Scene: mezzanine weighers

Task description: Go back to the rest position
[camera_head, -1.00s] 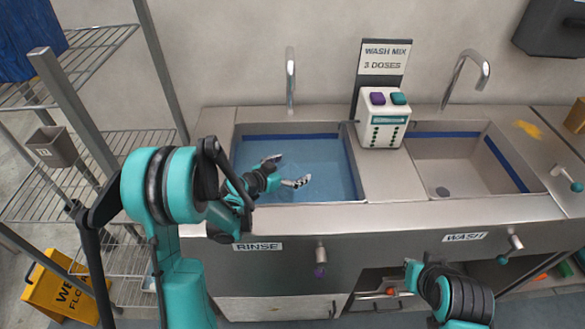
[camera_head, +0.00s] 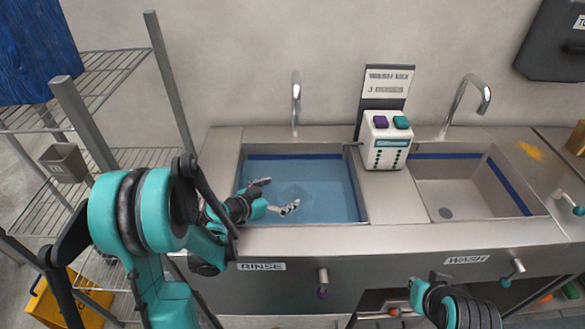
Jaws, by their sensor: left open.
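My left arm comes in from the left, and its gripper (camera_head: 279,194) is over the rinse basin (camera_head: 340,216), which holds bluish water. The left gripper is open, its two fingers apart with nothing between them. Whether the fingertips touch the water, I cannot tell. Part of my right arm shows at the bottom right, in front of the sink cabinet. The right gripper's fingers cannot be made out.
The wash basin (camera_head: 468,206) on the right looks empty. A dispenser (camera_head: 386,147) with purple and teal buttons stands between the basins.

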